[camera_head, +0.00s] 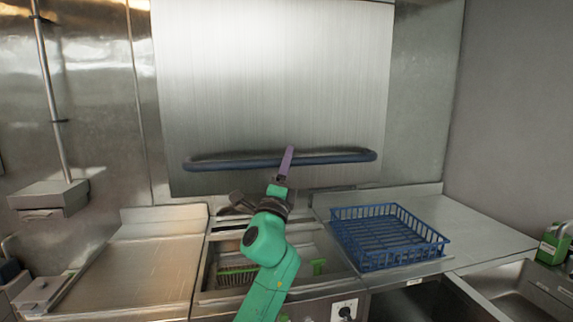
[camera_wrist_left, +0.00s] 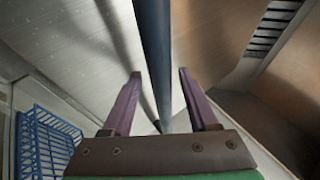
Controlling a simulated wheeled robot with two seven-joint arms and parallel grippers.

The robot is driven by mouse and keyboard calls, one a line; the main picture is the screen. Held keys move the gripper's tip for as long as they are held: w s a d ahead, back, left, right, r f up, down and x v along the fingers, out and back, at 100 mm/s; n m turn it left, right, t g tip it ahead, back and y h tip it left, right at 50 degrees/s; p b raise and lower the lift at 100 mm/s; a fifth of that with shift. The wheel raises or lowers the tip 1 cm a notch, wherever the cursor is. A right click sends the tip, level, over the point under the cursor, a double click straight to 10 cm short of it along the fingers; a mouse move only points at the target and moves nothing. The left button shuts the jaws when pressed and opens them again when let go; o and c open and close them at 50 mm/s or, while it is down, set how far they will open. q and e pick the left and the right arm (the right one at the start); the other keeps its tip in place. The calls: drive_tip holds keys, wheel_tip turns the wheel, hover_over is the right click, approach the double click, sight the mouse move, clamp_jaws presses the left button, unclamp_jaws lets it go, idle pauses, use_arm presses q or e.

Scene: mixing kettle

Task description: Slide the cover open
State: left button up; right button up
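The cover is a large brushed-metal panel (camera_head: 270,80) standing upright at the back, above the counter. A dark blue handle bar (camera_head: 225,164) runs across its lower part. My left gripper (camera_head: 287,160) is at the bar, right of its middle, with a purple finger in front of it. In the left wrist view the purple fingers (camera_wrist_left: 158,74) are apart, and the bar (camera_wrist_left: 152,40) passes between them with gaps on both sides. The left gripper is open and not closed on the bar. My right gripper is in neither view.
A blue wire basket (camera_head: 385,238) stands on the right counter, and a sink lies at lower right. A green container (camera_head: 553,245) is at far right.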

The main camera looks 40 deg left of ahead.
use_arm(q)
drive_tip(key=shift+s+d+f, duration=0.1)
drive_tip(key=shift+s+f, duration=0.15)
drive_tip(key=b+v, duration=0.6)
drive_tip(key=v, duration=0.8)
drive_tip(key=shift+r, duration=0.2)
